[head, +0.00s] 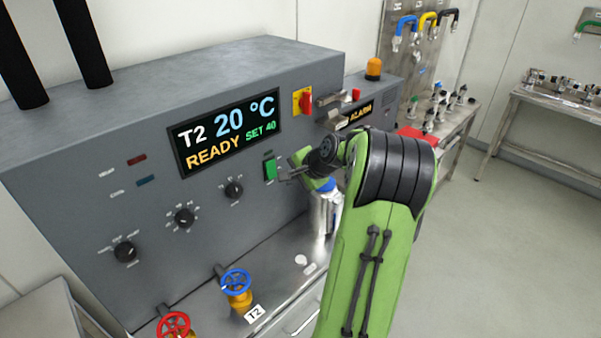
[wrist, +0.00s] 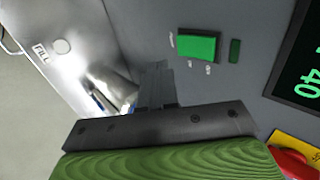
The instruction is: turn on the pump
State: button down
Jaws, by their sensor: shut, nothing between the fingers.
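The grey control panel carries a green rocker switch (head: 271,169), probably the pump switch; its label is too small to read. In the wrist view the green switch (wrist: 197,46) sits up and right of my fingertips, with a small dark green lamp (wrist: 235,50) beside it. My gripper (head: 285,174) is shut and empty, close to the switch in the head view. In the wrist view the gripper (wrist: 155,70) points at the panel just beside the switch; whether it touches the panel I cannot tell. The display (head: 225,132) reads T2 20 °C, READY, SET 40.
Several black knobs (head: 184,218) line the panel's left. A blue valve wheel (head: 237,282) and a red one (head: 173,325) stand below. A red switch on a yellow plate (head: 304,102) is right of the display. A shiny metal vessel (head: 325,212) stands under my wrist.

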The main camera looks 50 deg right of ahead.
aim_at(272, 173)
jog(key=w, duration=0.1)
jog(key=w+f, duration=0.1)
jog(key=w, duration=0.1)
jog(key=w+p, duration=0.1)
jog(key=w, duration=0.1)
jog(key=shift+w+d+f, duration=0.15)
jog(key=shift+d+f, duration=0.15)
jog(key=shift+f, duration=0.1)
jog(key=shift+w+f+t+b, duration=0.1)
jog(key=shift+f+t+b, duration=0.25)
jog(key=shift+b, duration=0.35)
jog(key=shift+r+p, duration=1)
jog(key=shift+r, duration=0.15)
